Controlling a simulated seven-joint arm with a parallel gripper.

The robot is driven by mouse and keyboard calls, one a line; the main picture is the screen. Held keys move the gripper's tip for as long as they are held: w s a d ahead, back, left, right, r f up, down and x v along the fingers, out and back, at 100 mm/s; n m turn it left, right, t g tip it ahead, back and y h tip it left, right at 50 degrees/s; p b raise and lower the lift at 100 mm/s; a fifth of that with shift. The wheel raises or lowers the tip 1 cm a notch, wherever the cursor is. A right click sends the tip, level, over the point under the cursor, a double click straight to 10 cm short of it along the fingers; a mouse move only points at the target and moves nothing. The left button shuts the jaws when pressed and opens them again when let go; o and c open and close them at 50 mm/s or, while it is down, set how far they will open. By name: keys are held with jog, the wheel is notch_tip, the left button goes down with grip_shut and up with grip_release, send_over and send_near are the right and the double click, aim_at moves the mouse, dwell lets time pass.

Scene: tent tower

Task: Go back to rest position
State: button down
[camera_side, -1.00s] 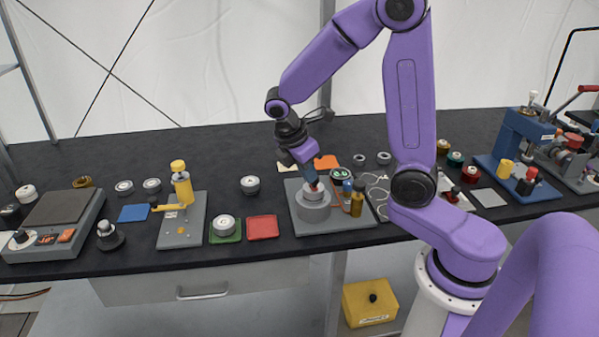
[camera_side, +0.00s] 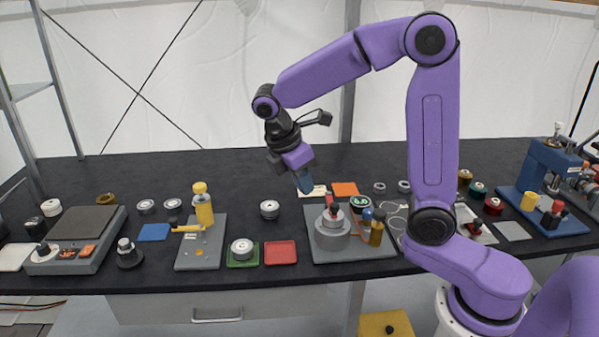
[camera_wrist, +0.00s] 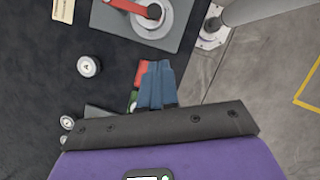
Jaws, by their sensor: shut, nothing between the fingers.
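My gripper (camera_side: 307,186) is shut and empty. In the side view it hangs tilted above the black bench, up and left of the grey cylindrical fixture (camera_side: 332,232), and is apart from it. In the wrist view the blue fingers (camera_wrist: 157,72) are together with nothing held between them.
Left of the fixture are a red tray (camera_side: 280,253), a green tray (camera_side: 243,262) with a round part, and a yellow press (camera_side: 203,207). A scale (camera_side: 75,246) is far left. A blue machine (camera_side: 545,168) stands at the right. The air above the bench is clear.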

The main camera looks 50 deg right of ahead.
jog(key=s+a+f+m+y, duration=0.1)
jog(key=s+y, duration=0.1)
jog(key=s, duration=0.9)
jog(key=s+a+f+m+t+y, duration=0.1)
jog(key=s+f+y, duration=0.1)
jog(key=s, duration=0.9)
jog(key=shift+s+a+f+y, duration=0.25)
jog(key=shift+s+a+y, duration=0.05)
jog(key=shift+s+a, duration=0.1)
dwell(0.8)
